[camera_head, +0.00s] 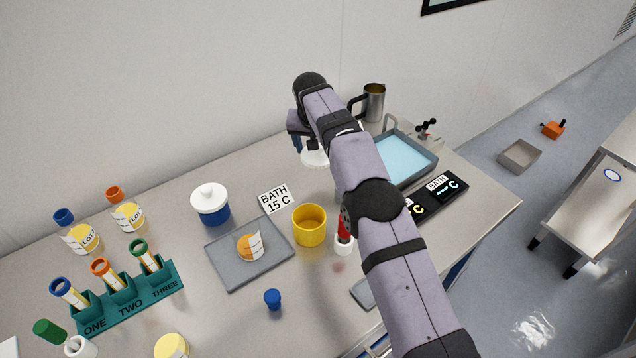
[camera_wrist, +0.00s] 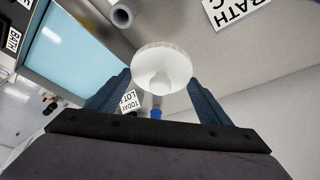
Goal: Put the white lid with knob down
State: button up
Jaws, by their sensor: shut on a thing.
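My gripper (camera_head: 306,140) hangs over the back of the bench and is shut on a white lid with a knob (camera_head: 314,159). In the wrist view the lid (camera_wrist: 164,62) is a round white disc with its knob pointing toward the camera, between the two blue fingers of my gripper (camera_wrist: 160,82). My arm hides part of the lid's right side in the head view. I cannot tell how far the lid is above the bench top.
A blue jar with a white knobbed lid (camera_head: 210,203) stands to the left. A yellow cup (camera_head: 309,225), a grey tray (camera_head: 222,272) and a BATH 15 C card (camera_head: 274,197) are nearer. A blue water bath (camera_head: 407,160) and steel jug (camera_head: 374,103) stand to the right.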

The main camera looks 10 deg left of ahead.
aim_at(316, 161)
jog(key=shift+f+p, duration=1.35)
jog(key=shift+f, duration=3.65)
jog(key=shift+f, duration=0.1)
jog(key=o, duration=0.7)
jog(key=shift+f, duration=0.1)
jog(key=shift+o, duration=0.6)
jog(key=shift+r, duration=0.2)
jog(key=shift+r, duration=0.1)
jog(key=b+v, duration=0.4)
jog(key=v, duration=0.7)
jog(key=shift+s+r, duration=0.25)
jog(key=shift+r, duration=0.1)
